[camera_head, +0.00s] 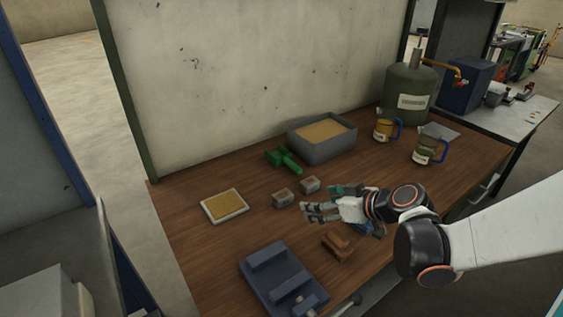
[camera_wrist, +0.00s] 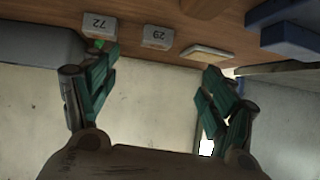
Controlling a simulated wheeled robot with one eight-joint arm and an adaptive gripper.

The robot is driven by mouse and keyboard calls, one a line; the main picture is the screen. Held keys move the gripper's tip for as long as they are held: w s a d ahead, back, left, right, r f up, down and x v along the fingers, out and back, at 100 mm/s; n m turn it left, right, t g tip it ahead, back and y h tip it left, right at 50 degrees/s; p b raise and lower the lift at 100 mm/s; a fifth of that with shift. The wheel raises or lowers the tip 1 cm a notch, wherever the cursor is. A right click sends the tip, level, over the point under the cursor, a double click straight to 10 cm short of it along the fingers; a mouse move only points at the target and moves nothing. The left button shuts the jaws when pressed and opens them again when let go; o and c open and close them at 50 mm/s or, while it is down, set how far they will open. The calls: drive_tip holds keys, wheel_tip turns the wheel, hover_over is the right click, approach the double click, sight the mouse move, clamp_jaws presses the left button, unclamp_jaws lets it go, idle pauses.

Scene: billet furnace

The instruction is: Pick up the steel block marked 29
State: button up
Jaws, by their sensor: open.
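Two small grey steel blocks stand on the wooden bench. In the wrist view, which is turned over, the block marked 29 (camera_wrist: 158,37) lies beside a block that seems to read 72 (camera_wrist: 98,25). In the head view, the block marked 29 (camera_head: 283,199) appears to be the one nearer the flat tray, and the other block (camera_head: 310,185) is to its right; the marks are too small to read there. My gripper (camera_head: 318,211) is open and empty, above the bench just right of and nearer than the blocks. Its spread fingers also show in the wrist view (camera_wrist: 152,85).
A flat tray (camera_head: 243,213) lies left of the blocks. A green brush (camera_head: 285,159) and a grey bin (camera_head: 323,151) stand behind. A blue fixture (camera_head: 284,277) and a brown block (camera_head: 338,244) are in front. Mugs (camera_head: 429,147) and a green tank (camera_head: 408,90) stand right, a wall behind.

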drive_tip(key=shift+w+a+f+n+t+y, duration=0.15)
drive_tip(key=shift+w+a+f+n+y, duration=0.15)
drive_tip(key=shift+w+f, duration=0.25)
drive_tip(key=shift+w+a+f+n+t+y, duration=0.15)
drive_tip(key=shift+w+f+n+y, duration=0.2)
drive_tip(key=shift+w, duration=0.3)
drive_tip(key=b, duration=0.2)
approach(284, 195)
drive_tip(key=x, duration=0.4)
drive_tip(key=shift+s, duration=0.1)
drive_tip(key=b+x, duration=0.2)
drive_tip(key=x, duration=0.3)
drive_tip(key=shift+r, duration=0.1)
drive_tip(key=c, duration=1.8)
